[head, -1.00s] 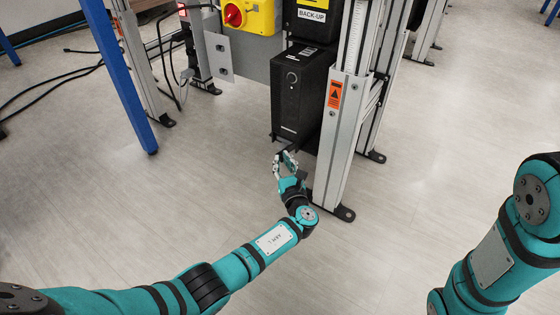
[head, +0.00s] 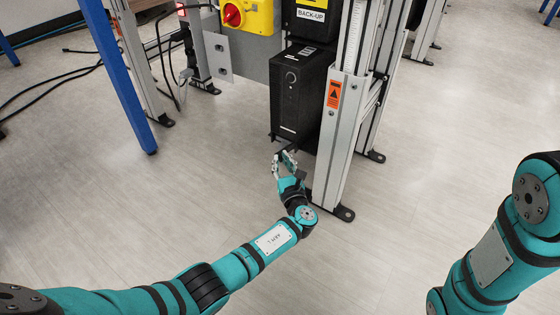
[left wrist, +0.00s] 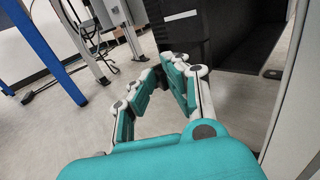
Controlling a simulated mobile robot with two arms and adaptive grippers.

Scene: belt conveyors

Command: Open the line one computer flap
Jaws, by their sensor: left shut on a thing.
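The computer (head: 297,95) is a tall black tower held in the conveyor frame, with a round button high on its front. In the left wrist view its dark front (left wrist: 178,32) carries a white strip. My left gripper (head: 284,154) is at the lower front edge of the computer. In the left wrist view its fingertips (left wrist: 178,64) are shut on a small dark part there, which I take for the computer flap. The fingers hide most of that part, and the front looks closed. My right gripper is out of view; only its arm shows at the right.
A silver frame post (head: 339,140) with an orange warning label stands just right of the computer. A yellow box with a red switch (head: 235,15) and a black "BACK-UP" box (head: 311,17) sit above. A blue leg (head: 124,80) and cables are at left. The floor in front is clear.

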